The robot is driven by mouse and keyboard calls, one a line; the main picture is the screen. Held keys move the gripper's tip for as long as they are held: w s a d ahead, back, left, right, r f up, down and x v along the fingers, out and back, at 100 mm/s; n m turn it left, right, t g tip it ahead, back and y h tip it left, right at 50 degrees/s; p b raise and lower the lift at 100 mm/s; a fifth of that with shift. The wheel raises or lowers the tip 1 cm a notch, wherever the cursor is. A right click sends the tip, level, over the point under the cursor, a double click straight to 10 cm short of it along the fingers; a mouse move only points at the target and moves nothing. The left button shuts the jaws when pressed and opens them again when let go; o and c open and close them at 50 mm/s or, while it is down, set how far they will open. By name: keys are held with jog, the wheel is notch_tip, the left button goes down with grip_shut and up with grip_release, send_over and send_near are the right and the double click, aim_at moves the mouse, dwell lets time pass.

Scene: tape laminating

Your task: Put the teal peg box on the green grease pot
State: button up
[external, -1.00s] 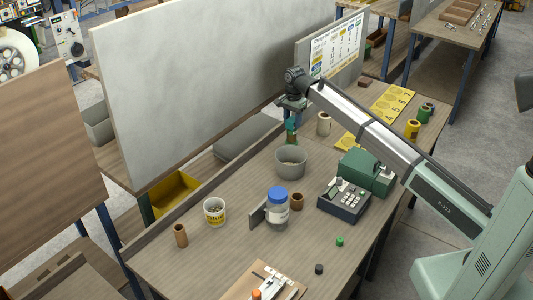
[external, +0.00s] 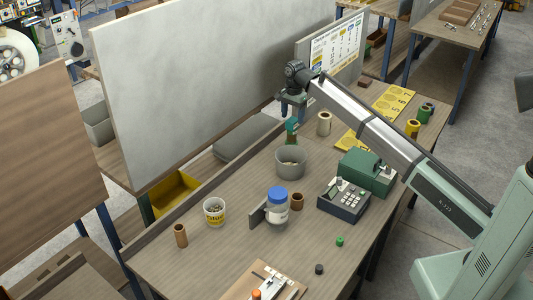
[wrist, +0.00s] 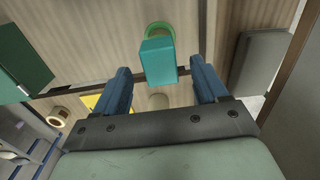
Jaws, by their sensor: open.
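The teal peg box (wrist: 158,62) stands between and beyond my fingertips in the wrist view, overlapping the near part of the green grease pot's round rim (wrist: 160,27). In the external view the teal peg box (external: 292,125) shows directly above the green grease pot (external: 290,139), seemingly resting on it; the contact is too small to see clearly. My gripper (external: 292,110) is open above the box, its blue fingers (wrist: 160,88) spread with a gap on both sides of it.
A large grey panel (external: 200,85) rises behind the bench.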

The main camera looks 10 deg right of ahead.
aim_at(293, 120)
notch_tip(293, 120, up, 10)
jog(key=shift+f, duration=0.25)
